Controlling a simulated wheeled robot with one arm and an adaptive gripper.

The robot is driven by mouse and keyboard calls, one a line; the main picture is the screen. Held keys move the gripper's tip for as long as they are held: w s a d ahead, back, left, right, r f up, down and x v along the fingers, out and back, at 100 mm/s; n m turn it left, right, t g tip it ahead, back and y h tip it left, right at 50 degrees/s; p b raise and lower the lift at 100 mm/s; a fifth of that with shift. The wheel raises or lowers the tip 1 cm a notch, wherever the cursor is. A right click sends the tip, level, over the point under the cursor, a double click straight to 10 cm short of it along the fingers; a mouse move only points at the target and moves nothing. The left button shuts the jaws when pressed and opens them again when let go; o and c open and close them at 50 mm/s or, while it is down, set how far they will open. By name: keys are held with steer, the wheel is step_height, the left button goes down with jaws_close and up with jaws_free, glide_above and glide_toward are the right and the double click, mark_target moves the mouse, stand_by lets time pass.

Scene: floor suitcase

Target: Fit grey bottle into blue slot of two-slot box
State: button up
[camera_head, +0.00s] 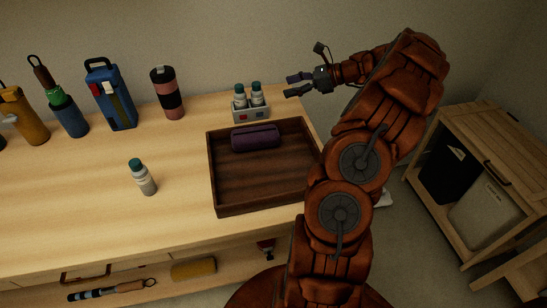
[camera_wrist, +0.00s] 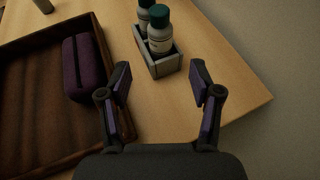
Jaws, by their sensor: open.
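The two-slot box (camera_head: 251,117) is a small light grey box at the back of the table, with a red mark and a blue mark on its front. Two pale grey bottles with dark green caps stand in it: a left bottle (camera_head: 239,100) and a right bottle (camera_head: 257,98). A third similar bottle (camera_head: 145,181) stands alone on the table at the left. My gripper (camera_head: 289,86) is open and empty, to the right of the box. In the wrist view my gripper (camera_wrist: 160,82) has its fingers apart, with the box (camera_wrist: 166,66) beyond them. The slot floors are hidden.
A dark wooden tray (camera_head: 218,188) holds a purple case (camera_head: 255,137) in front of the box. The table is clear around the lone bottle.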

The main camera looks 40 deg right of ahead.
steer(key=a+r+n+g, duration=0.1)
steer(key=a+n, duration=0.1)
steer(key=a, duration=0.3)
steer(key=a+r+n+g, duration=0.1)
steer(key=a+n+g, duration=0.1)
steer(key=a, duration=0.4)
steer(key=a+r+n+g+y, duration=0.1)
steer(key=a+n, duration=0.1)
steer(key=a, duration=0.4)
steer(key=shift+w+r+g, duration=0.1)
steer(key=shift+w+g, duration=0.1)
steer(key=shift+g, duration=0.1)
steer(key=s+a+n+g+h, duration=0.25)
steer(key=s+a+n, duration=0.3)
steer(key=a, duration=0.45)
steer(key=s+a+n+g+h, duration=0.1)
steer(key=s+a+n+g, duration=0.35)
steer(key=s+a, duration=0.35)
steer(key=s+a+f+n+h, duration=0.1)
steer(key=s+f+n+h, duration=0.2)
steer(key=s+n+h, duration=0.3)
steer(key=s+n, duration=0.5)
steer(key=s, duration=0.8)
steer(key=shift+s+f+n+g+h, duration=0.2)
steer(key=shift+n+g+h, duration=0.1)
steer(key=shift+g+h, duration=0.1)
step_height(320, 180, up, 11)
steer(key=p, duration=1)
steer(key=shift+w+p, duration=0.2)
steer(key=shift+p, duration=0.15)
